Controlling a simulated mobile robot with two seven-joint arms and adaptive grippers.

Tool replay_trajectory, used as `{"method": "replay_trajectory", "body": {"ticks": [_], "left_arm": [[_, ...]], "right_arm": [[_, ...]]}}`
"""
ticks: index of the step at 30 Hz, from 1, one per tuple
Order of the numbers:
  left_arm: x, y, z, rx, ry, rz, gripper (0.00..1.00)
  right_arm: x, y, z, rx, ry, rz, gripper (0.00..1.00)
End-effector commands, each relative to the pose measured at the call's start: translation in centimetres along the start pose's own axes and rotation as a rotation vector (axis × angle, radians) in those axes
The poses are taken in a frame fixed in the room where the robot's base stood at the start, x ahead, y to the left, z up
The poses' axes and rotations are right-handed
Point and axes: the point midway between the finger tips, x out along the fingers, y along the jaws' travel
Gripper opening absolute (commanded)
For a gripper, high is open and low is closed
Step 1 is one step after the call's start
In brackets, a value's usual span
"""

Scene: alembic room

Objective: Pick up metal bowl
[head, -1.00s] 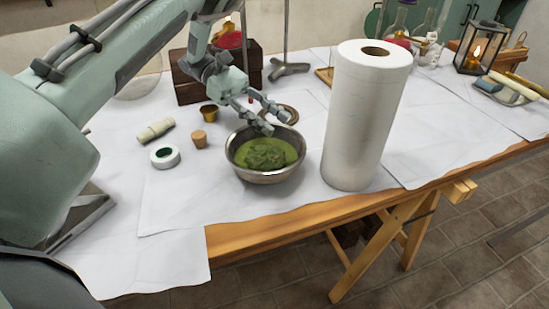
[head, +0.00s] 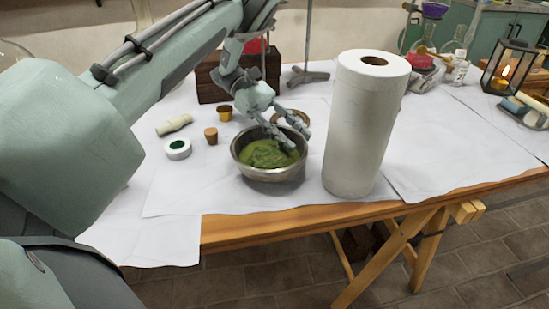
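The metal bowl (head: 272,175) stands upright on the white cloth near the table's front edge, with a green mass (head: 266,154) inside. My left gripper (head: 298,139) is at the bowl's back right rim, its fingers apart. One finger reaches over the green contents and the other is near the rim's right side. I cannot tell whether either finger touches the bowl. My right gripper is not in view.
A tall paper roll (head: 362,125) stands close to the bowl's right. A tape roll (head: 178,149), a cork (head: 211,136) and a small brass cup (head: 224,113) lie to the left. A ring-shaped item (head: 291,119) is behind the bowl. The cloth in front is clear.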

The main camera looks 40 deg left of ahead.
Motion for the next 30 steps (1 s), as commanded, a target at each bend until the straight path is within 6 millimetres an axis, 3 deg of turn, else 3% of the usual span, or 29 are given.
{"method": "replay_trajectory", "body": {"ticks": [3,12,24,30], "left_arm": [[0.0,0.0,0.0,0.0,0.0,0.0,0.35],[0.0,0.0,0.0,0.0,0.0,0.0,0.0],[-0.1,0.1,0.2,0.002,0.0,0.001,0.0],[-1.0,0.1,2.8,0.006,0.0,0.003,0.0]], "right_arm": [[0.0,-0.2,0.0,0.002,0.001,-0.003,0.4],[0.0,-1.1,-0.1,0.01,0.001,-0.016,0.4],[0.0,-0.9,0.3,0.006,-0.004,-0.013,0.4],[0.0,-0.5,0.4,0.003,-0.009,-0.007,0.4]]}}
